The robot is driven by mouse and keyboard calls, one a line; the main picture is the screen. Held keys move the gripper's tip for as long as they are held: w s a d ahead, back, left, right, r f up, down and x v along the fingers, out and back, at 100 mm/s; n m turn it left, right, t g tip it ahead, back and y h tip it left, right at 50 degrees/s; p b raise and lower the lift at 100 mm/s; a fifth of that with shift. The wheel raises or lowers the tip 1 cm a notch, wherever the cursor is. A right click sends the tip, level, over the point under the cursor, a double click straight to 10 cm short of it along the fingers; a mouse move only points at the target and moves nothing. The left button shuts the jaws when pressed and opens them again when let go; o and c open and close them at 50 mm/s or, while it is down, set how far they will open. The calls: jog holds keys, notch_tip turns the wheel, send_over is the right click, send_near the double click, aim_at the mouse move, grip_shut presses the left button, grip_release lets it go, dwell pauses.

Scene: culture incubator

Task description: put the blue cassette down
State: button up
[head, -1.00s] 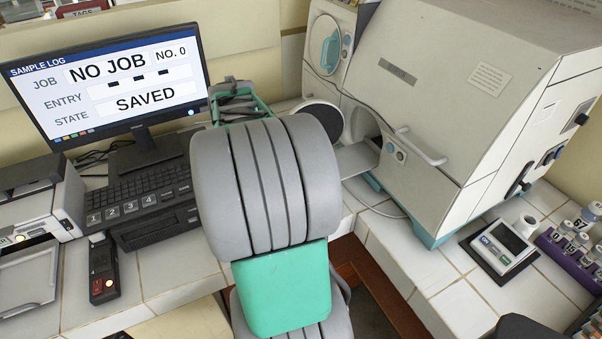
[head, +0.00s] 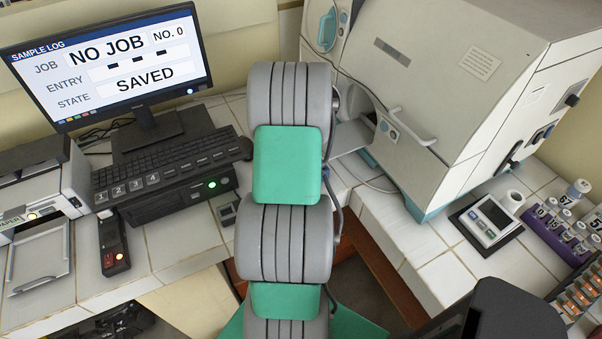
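I do not see the blue cassette in the head view. My gripper is not visible either. My grey and green arm (head: 288,170) stands up the middle of the view and hides part of the counter and the area in front of the incubator's port. I cannot tell whether anything is held.
The white incubator (head: 440,90) with an extended shelf (head: 352,137) stands right of my arm. A monitor (head: 110,65) reading "NO JOB", a keyboard (head: 165,165) and a red-switched handset (head: 113,245) are left. A scale (head: 487,220) and purple vial rack (head: 560,232) are right.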

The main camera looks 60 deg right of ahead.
jog(key=shift+c, duration=0.4)
jog(key=c, duration=1.9)
grip_shut()
jog(key=shift+r, duration=0.15)
